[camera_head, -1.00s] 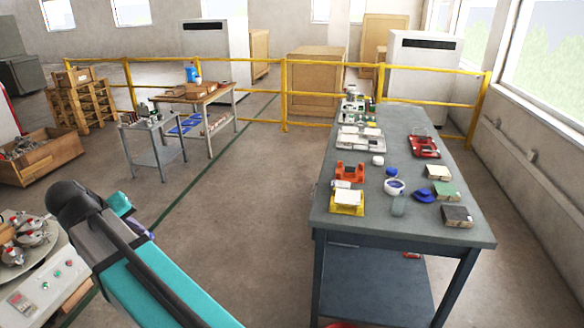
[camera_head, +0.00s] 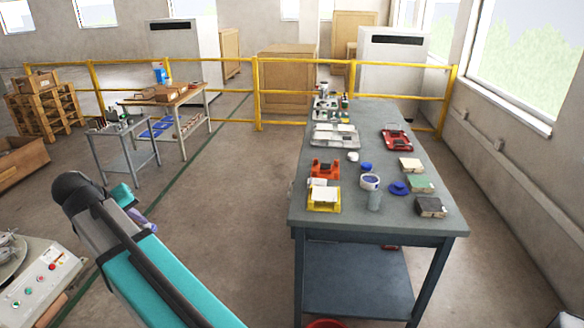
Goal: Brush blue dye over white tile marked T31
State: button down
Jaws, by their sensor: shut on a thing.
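A white tile (camera_head: 324,194) lies on a yellow stand (camera_head: 323,208) at the near left of the grey workbench (camera_head: 400,225). No marking on the tile is readable, so I cannot tell whether it is T31. A white pot with blue content (camera_head: 370,182) stands to the right of the tile. No brush can be made out. My arm crosses the lower left, apart from the bench and left of it. My gripper itself cannot be made out; my arm hides what lies behind it.
An orange holder (camera_head: 325,169), a clear cup (camera_head: 375,201), a blue item (camera_head: 398,188), a red tray (camera_head: 397,139) and several blocks crowd the bench. A grey cart (camera_head: 125,150) stands back left. A control panel (camera_head: 42,285) is at lower left. Open floor lies between my arm and the bench.

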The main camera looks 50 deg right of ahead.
jog(key=s+d+m+g+h+p, duration=0.15)
jog(key=s+d, duration=0.25)
jog(key=d, duration=1.2)
jog(key=s+d+m+g+y, duration=0.1)
jog(key=s+d+m, duration=0.25)
jog(key=d, duration=1.35)
jog(key=s+d+m+g+p, duration=0.1)
jog(key=s+d+m, duration=0.3)
jog(key=s+d, duration=1.7)
jog(key=d+g, duration=0.1)
jog(key=d, duration=0.2)
jog(key=shift+s+d+r+g, duration=0.3)
jog(key=shift+s+r+g, duration=0.05)
jog(key=shift+s+r, duration=0.05)
jog(key=shift+f, duration=0.15)
